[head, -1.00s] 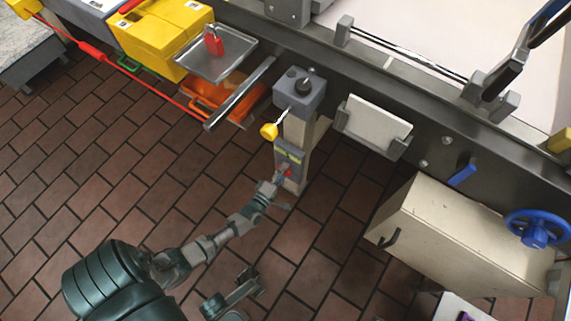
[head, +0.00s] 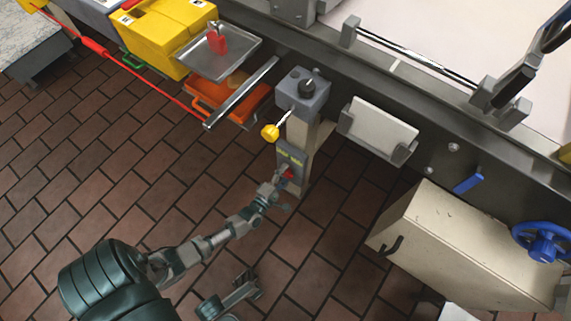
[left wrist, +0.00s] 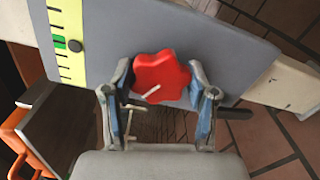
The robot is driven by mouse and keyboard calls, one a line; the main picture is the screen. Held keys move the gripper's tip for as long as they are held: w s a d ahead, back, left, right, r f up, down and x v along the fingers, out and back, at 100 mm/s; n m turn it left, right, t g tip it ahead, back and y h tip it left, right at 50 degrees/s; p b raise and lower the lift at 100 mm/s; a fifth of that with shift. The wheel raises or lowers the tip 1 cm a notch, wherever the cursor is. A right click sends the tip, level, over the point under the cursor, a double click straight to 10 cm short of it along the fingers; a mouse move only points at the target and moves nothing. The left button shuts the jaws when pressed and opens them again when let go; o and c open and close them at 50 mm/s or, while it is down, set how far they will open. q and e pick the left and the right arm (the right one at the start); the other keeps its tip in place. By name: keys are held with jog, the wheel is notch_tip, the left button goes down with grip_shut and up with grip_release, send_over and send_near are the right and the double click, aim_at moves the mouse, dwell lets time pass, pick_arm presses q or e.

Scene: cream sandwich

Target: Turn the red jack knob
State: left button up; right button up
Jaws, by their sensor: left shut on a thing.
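The red jack knob (left wrist: 160,76) is a lobed red disc with a white pointer line, on a grey panel (left wrist: 200,40) in the left wrist view. In the head view the knob (head: 288,173) shows small and partly hidden, low on the post's grey box (head: 292,155). My left gripper (left wrist: 160,92) has its two fingers on either side of the knob and is shut on it. In the head view the left gripper (head: 279,186) is at the knob, low on the post. The white pointer line slants up to the right.
A yellow-green scale (left wrist: 66,42) with a green mark and dark dot is beside the knob. Above it are a grey box with a black dial (head: 304,88) and a yellow-tipped lever (head: 270,132). A cream cabinet (head: 450,250) stands right; brick floor is open at left.

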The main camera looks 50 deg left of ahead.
pick_arm(q)
jog(key=o, duration=1.2)
jog(key=shift+s+a+f, duration=0.1)
jog(key=shift+s+f, duration=0.15)
jog(key=shift+f, duration=0.2)
jog(key=shift+w+r, duration=0.1)
jog(key=shift+r, duration=0.05)
jog(key=v, duration=1.2)
jog(key=shift+a, duration=0.1)
